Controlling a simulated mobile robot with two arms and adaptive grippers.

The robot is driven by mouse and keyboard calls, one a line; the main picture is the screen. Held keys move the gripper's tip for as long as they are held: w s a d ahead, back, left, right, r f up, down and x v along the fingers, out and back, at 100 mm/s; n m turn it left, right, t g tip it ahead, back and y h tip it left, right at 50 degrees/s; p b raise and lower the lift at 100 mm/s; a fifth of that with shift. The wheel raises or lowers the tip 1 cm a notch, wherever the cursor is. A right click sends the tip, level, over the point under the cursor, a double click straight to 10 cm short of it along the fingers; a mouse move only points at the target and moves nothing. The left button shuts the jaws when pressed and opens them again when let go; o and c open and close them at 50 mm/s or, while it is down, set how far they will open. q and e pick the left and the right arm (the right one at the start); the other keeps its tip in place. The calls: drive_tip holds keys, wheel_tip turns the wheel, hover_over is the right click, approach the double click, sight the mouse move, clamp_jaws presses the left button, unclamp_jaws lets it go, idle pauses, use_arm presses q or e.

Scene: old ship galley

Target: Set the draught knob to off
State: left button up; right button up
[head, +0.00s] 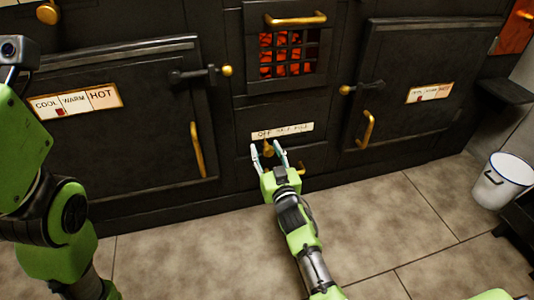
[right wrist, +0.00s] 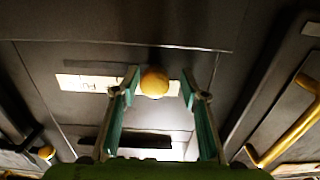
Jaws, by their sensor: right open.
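The draught knob (head: 268,149) is a small brass knob on the black stove front, just below a cream label strip (head: 283,131) with words that start with OFF. In the right wrist view the round knob (right wrist: 155,82) sits between my open fingertips, and the strip (right wrist: 90,82) shows behind it, partly hidden. My right gripper (head: 268,150) is open, with one finger on each side of the knob; I cannot tell whether either finger touches it. The right gripper also shows in the right wrist view (right wrist: 158,90). My left arm stands at the left edge; its gripper is not visible.
A glowing firebox grate (head: 287,54) is above the strip. Oven doors with brass handles (head: 197,150) (head: 366,130) flank it. A white bucket (head: 500,182) stands at the right. The tiled floor (head: 170,255) in front is clear.

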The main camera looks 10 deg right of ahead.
drive_tip(key=s, duration=1.2)
drive_tip(key=shift+d, duration=0.15)
